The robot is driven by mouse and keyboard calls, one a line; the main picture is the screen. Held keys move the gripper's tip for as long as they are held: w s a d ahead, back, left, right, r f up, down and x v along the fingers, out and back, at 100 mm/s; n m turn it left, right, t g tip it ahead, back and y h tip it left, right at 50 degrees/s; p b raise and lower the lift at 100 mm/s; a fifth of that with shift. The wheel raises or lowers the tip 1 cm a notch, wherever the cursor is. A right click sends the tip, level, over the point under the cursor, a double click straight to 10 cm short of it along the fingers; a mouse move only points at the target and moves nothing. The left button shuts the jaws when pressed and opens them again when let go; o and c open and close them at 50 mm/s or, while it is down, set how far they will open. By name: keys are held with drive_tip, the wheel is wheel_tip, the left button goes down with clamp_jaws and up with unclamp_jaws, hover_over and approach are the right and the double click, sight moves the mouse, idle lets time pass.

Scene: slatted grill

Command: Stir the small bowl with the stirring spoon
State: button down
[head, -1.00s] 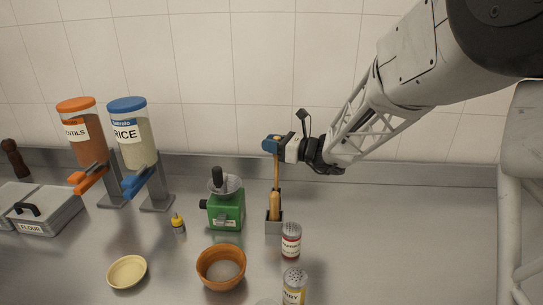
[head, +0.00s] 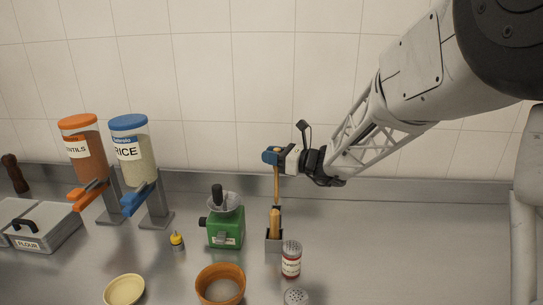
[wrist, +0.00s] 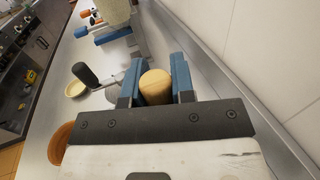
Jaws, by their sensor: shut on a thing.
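My gripper (head: 271,157) has blue fingers and is shut on the top of a wooden handle (head: 277,184), which I take to be the stirring spoon. The handle hangs upright above the grey holder (head: 273,246). Whether its lower end is still inside the holder I cannot tell. In the wrist view the handle's round end (wrist: 155,86) sits between the blue fingers. A brown-orange bowl (head: 221,271) with greyish contents stands at the front, cut by the lower edge. A smaller-looking cream bowl (head: 124,290) stands to its left.
A green grinder (head: 226,228) stands left of the holder. A red-labelled shaker (head: 291,260) and another shaker top (head: 296,297) stand in front. A small yellow-topped bottle (head: 177,240), dispensers (head: 130,150) and a flour box (head: 42,232) are left. The counter's right side is clear.

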drive_tip(key=shift+r, duration=0.2)
wheel_tip(320, 180, up, 5)
drive_tip(key=shift+f, duration=0.15)
idle(0.5)
drive_tip(key=s+a+n+g, duration=0.1)
drive_tip(key=s+a, duration=0.3)
drive_tip(key=s, duration=0.5)
drive_tip(key=s+a+f+n+g, duration=0.1)
drive_tip(key=s+a, duration=0.3)
drive_tip(key=s, duration=0.5)
drive_tip(key=s+a+f+n+g, duration=0.1)
drive_tip(key=s+a+g, duration=0.1)
drive_tip(key=s, duration=0.7)
drive_tip(key=shift+s+a+g+y, duration=0.3)
drive_tip(key=shift+s+a+y, duration=0.1)
drive_tip(key=shift+a, duration=0.5)
